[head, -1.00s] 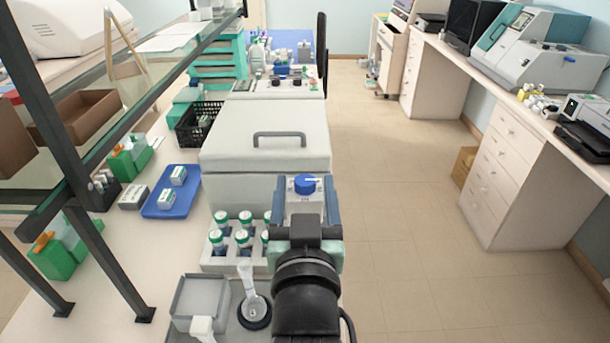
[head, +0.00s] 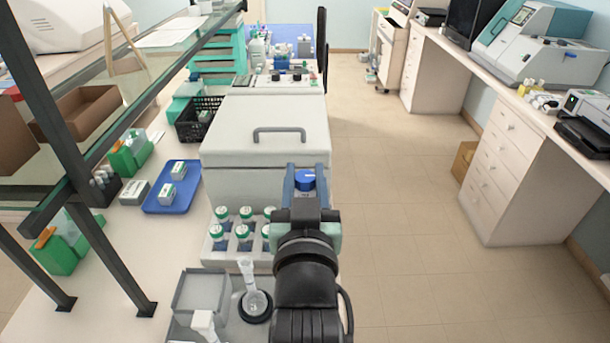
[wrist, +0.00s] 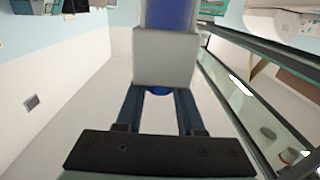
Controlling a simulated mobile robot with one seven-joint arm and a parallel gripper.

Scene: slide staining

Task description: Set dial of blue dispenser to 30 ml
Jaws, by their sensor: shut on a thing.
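My gripper (head: 305,192) is shut on the blue dispenser, in front of the large white box's right front corner. The dispenser's round blue dial (head: 305,180) shows between the two fingers. In the wrist view the fingers (wrist: 158,108) flank the dispenser's pale grey block (wrist: 165,58). A blue part (wrist: 172,15) lies beyond that block, and a sliver of the blue dial (wrist: 158,91) shows at its near edge. The fingertips are hidden there. The dial setting is too small to read, and my gripper hides the dispenser's lower part.
The white box (head: 262,135) with a grey handle stands just behind. A rack (head: 213,259) of green-capped jars is left of my gripper. A blue tray (head: 157,205) and a glass shelf lie farther left. Open floor (head: 390,220) is on the right.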

